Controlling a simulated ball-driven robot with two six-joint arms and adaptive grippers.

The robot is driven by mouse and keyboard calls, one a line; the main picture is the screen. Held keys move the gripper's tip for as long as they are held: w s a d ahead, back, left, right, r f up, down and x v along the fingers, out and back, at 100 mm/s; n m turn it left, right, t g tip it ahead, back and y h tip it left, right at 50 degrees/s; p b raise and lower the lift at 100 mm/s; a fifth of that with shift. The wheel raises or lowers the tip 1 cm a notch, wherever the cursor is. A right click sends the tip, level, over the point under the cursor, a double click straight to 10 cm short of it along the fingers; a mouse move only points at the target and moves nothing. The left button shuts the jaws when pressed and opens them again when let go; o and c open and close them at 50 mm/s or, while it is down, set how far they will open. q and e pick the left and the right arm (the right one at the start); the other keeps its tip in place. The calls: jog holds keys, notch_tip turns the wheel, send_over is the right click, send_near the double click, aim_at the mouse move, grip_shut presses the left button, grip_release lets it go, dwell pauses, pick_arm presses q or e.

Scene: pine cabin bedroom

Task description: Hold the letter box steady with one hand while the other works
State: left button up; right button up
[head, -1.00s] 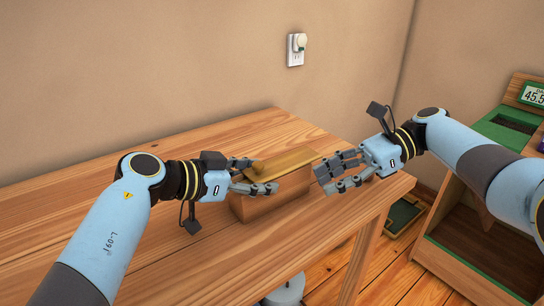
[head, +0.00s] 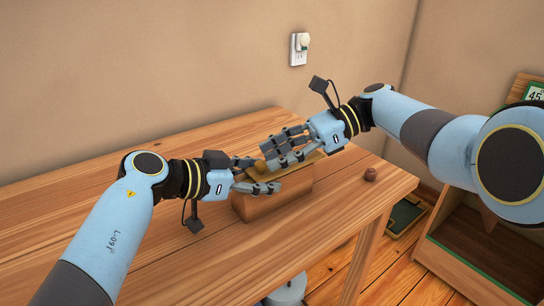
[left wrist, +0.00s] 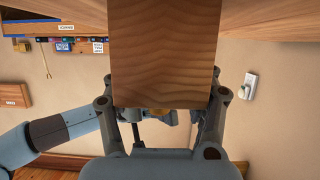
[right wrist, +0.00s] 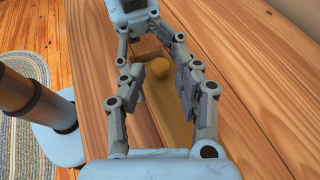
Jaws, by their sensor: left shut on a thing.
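The letter box (head: 272,206) is a long wooden block-like box on the table, with a yellowish lid (right wrist: 180,118) and a round knob (right wrist: 158,68) near one end. My left gripper (head: 266,176) is shut on the box's left end, one finger on each side. The box's wooden end face (left wrist: 165,55) fills the space between its fingers in the left wrist view. My right gripper (head: 268,156) is open above the lid. In the right wrist view the knob shows between its fingers, with gaps on both sides. Whether the fingertips touch the lid, I cannot tell.
A wooden cabinet (head: 470,250) stands to the right. The wall with an outlet (head: 298,48) is behind. The table's left part is clear.

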jog(key=shift+s+a+f, duration=0.15)
jog(key=shift+a+f, duration=0.1)
jog(key=shift+a, duration=0.3)
grip_shut()
